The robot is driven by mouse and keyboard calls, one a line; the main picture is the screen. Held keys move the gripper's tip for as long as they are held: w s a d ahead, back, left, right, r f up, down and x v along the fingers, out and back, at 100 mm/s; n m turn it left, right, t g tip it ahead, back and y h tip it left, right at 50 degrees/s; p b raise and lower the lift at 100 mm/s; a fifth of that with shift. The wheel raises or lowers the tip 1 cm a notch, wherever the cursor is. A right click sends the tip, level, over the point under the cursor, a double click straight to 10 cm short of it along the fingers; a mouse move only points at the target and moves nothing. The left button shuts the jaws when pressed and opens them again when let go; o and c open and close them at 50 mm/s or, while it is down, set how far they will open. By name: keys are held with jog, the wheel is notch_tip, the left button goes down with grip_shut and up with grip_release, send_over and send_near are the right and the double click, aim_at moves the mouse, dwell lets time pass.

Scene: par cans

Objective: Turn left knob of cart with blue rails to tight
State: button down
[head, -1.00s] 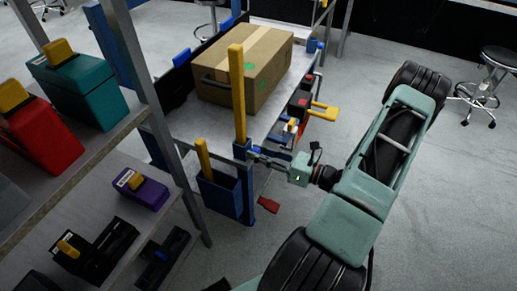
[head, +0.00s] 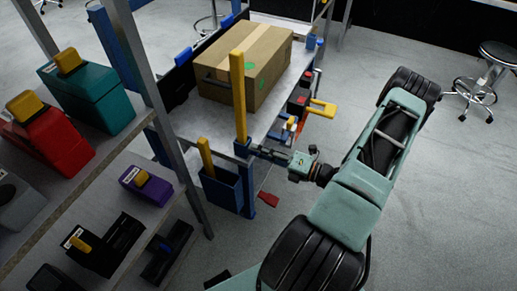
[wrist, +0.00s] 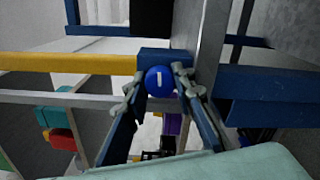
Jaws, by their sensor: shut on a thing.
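The cart (head: 222,117) with blue rails stands in the middle of the head view, its grey top carrying a cardboard box. A round blue knob (wrist: 160,80) with a short white mark sits on the blue corner bracket below a yellow upright in the wrist view.
A grey shelf (head: 75,185) with teal, red and purple cases stands close on the left. Yellow-handled tools (head: 318,108) stick out along the cart's side. Open floor lies to the right, with a stool (head: 487,75).

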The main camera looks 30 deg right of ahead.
jog(key=m+p, duration=0.1)
jog(key=m, duration=0.3)
jog(key=shift+m, duration=0.4)
jog(key=m, duration=0.3)
jog(key=shift+m, duration=0.3)
jog(key=m+p, duration=0.1)
jog(key=m, duration=0.3)
jog(key=shift+m, duration=2.1)
jog(key=c, duration=1.6)
grip_release()
